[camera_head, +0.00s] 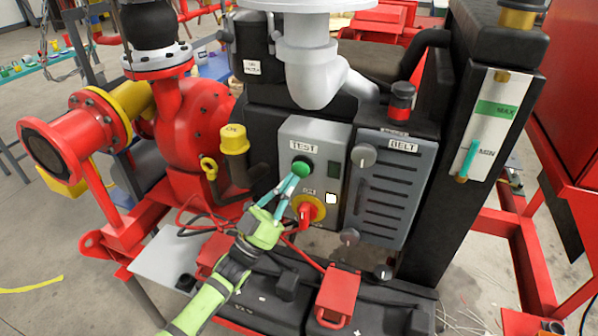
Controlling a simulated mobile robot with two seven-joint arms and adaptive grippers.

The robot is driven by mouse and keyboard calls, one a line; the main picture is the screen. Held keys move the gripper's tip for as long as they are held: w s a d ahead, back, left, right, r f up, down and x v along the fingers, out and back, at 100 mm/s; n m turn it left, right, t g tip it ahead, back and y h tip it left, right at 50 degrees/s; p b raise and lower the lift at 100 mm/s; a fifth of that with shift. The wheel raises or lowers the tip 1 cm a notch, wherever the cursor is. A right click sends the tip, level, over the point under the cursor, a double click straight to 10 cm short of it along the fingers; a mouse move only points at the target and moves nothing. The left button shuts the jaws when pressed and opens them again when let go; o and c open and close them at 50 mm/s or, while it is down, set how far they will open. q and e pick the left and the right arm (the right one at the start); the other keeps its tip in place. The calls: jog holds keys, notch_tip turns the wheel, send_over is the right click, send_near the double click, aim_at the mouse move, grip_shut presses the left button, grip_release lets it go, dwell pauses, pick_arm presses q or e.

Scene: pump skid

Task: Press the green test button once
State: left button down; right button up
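The green test button (301,168) sits on the front of a grey control box (312,137), under a label that reads TEST. My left gripper (296,180) comes up from below with its teal fingers brought together at the tips. The tips lie at the lower edge of the button and slightly cover it. I cannot tell whether they touch it or whether the button is pushed in. Nothing shows between the fingers. My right gripper is not in view.
A red rotary switch on a yellow plate (309,208) sits just below the button, close beside my fingers. The grey belt guard (392,192) stands to the right. A yellow-capped filler (233,140) and the red pump (195,125) are to the left.

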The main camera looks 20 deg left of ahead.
pick_arm(q)
jog(key=shift+w, duration=0.1)
dwell(0.7)
jog(key=shift+w+b, duration=0.35)
jog(key=shift+w+b, duration=0.45)
jog(key=shift+w, duration=0.1)
dwell(0.8)
jog(key=shift+s, duration=0.1)
jog(key=shift+s+p, duration=0.55)
jog(key=shift+s, duration=0.35)
jog(key=s+p, duration=0.2)
jog(key=s, duration=0.3)
